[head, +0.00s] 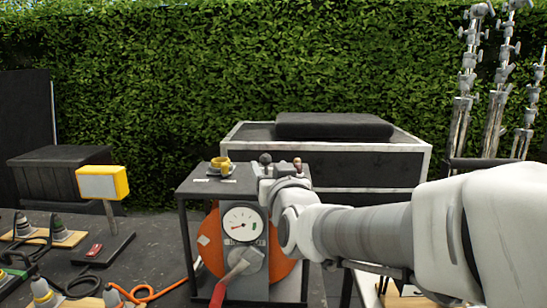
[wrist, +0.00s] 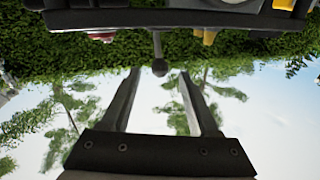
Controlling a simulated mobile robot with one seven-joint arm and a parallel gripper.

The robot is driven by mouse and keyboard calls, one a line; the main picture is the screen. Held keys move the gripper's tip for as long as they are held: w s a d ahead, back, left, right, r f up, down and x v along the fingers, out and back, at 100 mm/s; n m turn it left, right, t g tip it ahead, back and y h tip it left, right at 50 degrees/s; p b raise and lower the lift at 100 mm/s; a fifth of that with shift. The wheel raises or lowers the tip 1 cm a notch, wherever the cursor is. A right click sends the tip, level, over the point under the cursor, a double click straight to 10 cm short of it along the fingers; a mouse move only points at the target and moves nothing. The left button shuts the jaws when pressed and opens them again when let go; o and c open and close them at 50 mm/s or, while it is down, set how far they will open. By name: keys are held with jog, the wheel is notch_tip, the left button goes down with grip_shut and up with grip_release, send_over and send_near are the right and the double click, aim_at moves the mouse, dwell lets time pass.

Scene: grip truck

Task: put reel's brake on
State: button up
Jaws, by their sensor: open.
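The reel (head: 210,245) is orange and sits in a dark stand (head: 184,215) with a round gauge and a red-handled crank (head: 233,272). On the stand's top are a yellow cup-like fitting (head: 220,165), a grey ball-knob lever (head: 265,159) and a red-tipped knob (head: 297,163). Which one is the brake is not labelled legibly. My gripper (head: 267,174) is at the stand's top right, mostly hidden by my wrist. In the upside-down wrist view my gripper (wrist: 160,73) is open, with the ball knob (wrist: 159,67) lined up between its fingertips. Contact cannot be told.
A large black case (head: 360,165) stands behind. A yellow-and-white lamp-like box (head: 103,183) on a post, a red item (head: 95,249) and an orange cable (head: 150,294) are at left. Metal stands (head: 492,100) rise at the right, before a hedge (head: 230,70).

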aim_at(263, 156)
jog(key=x, duration=0.8)
jog(key=shift+w, duration=0.2)
grip_shut()
dwell(1.2)
